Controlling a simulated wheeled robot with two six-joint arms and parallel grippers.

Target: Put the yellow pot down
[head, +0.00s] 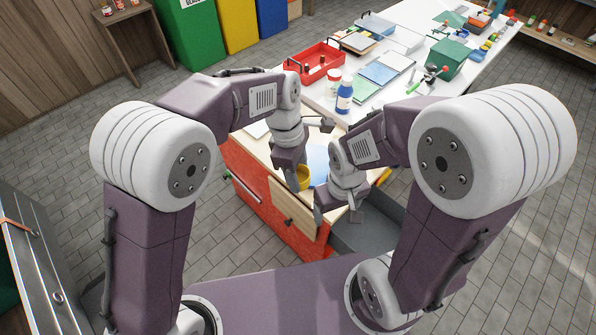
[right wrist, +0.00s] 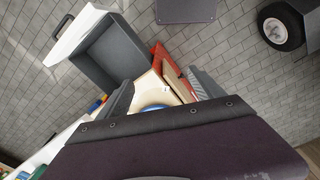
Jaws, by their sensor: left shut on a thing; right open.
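The yellow pot (head: 304,179) is small and shows in the head view near the front end of the workbench (head: 258,150). My left gripper (head: 292,176) is shut on it from the left and hides part of it. I cannot tell whether the pot touches the bench top. My right gripper (head: 337,208) is lower and to the right, near the bench's front corner. In the right wrist view its jaws (right wrist: 162,92) are apart, with nothing seen between them. The pot is not clearly seen there.
A blue flat thing (head: 318,164) lies just beyond the pot. A grey open drawer or bin (head: 372,233) is at the right of the bench end and shows in the right wrist view (right wrist: 117,57). A blue bottle (head: 344,95) and red toolbox (head: 314,62) stand farther back.

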